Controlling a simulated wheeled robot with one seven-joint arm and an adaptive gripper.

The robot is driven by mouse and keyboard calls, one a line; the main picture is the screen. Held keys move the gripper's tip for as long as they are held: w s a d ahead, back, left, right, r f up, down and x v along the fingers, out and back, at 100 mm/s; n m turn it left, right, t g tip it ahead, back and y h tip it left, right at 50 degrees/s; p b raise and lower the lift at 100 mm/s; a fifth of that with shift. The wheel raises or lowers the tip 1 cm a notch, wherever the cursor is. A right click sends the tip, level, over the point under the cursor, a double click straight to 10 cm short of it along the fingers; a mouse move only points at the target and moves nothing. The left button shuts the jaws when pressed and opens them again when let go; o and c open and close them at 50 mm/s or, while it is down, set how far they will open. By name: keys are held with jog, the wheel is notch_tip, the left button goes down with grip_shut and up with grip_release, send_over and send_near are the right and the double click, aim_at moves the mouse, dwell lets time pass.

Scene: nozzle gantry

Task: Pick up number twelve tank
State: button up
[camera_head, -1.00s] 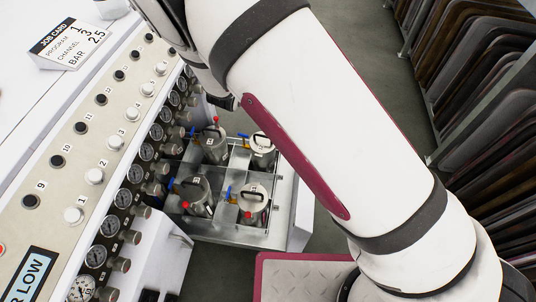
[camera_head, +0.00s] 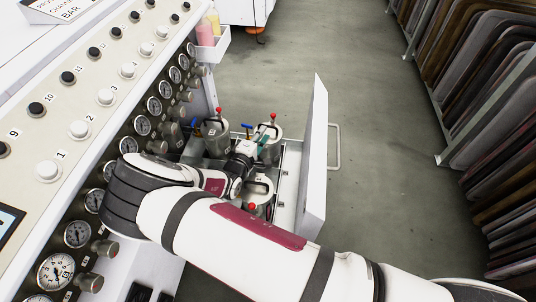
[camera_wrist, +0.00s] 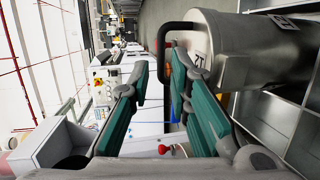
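In the wrist view a steel tank (camera_wrist: 250,50) fills the upper right; its small label looks like a 12 upside down. Its black handle (camera_wrist: 167,52) appears between the two fingertips. My gripper (camera_wrist: 160,62) has teal fingers spread apart, not closed on the handle. In the head view my gripper (camera_head: 262,147) is over the drawer, at the back right tank (camera_head: 270,131), and partly covers it. A back left tank (camera_head: 216,136) and a front right tank (camera_head: 259,190) stand beside it. My arm hides the front left of the drawer.
The open drawer (camera_head: 288,188) has a tall white front panel (camera_head: 314,150) to its right. The gauge panel (camera_head: 140,125) lies close on the left. A small bin with bottles (camera_head: 208,40) is behind. Floor is clear to the right; a rack of boards (camera_head: 500,110) stands beyond.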

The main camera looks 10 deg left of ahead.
aim_at(268, 126)
jog(key=b+x, duration=0.3)
jog(key=x, duration=0.3)
jog(key=shift+s+f, duration=0.1)
grip_shut()
jog(key=shift+r, duration=0.25)
